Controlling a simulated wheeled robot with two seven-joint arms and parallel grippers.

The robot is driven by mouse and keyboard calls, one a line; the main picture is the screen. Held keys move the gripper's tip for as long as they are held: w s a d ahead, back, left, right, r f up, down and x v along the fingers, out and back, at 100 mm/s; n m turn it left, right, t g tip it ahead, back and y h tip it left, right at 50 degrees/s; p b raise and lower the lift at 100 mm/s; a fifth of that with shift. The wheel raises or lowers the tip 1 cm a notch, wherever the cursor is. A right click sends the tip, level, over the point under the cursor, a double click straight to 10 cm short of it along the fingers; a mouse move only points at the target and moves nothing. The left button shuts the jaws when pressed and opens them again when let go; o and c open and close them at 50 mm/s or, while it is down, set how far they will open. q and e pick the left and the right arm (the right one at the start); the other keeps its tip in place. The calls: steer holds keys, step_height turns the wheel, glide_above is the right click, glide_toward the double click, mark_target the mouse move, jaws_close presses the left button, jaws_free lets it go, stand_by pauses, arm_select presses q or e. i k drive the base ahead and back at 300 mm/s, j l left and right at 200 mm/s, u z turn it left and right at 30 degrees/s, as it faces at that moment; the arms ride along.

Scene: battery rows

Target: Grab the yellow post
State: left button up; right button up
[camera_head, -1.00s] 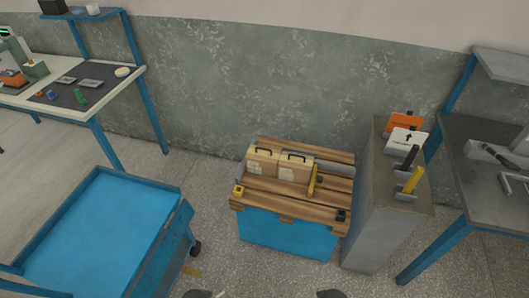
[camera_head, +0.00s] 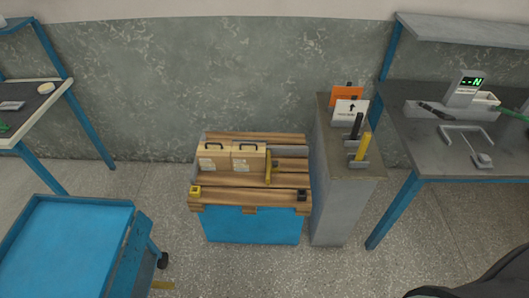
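The yellow post (camera_head: 363,146) stands in a grey holder on top of a tall grey cabinet (camera_head: 345,185), leaning slightly. A black post (camera_head: 356,126) stands in a similar holder just behind it. A dark part, probably of my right arm, enters at the bottom right corner; its fingers do not show. My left gripper is not in view. Nothing touches the yellow post.
Left of the cabinet, a wooden pallet top (camera_head: 240,195) on a blue base carries two cardboard boxes (camera_head: 231,158) and a yellow upright piece (camera_head: 268,168). A blue cart (camera_head: 85,203) stands at the left. A grey workbench (camera_head: 425,160) stands at the right. Floor in front is open.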

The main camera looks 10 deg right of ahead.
mark_target(366, 137)
steer(key=z, duration=1.3)
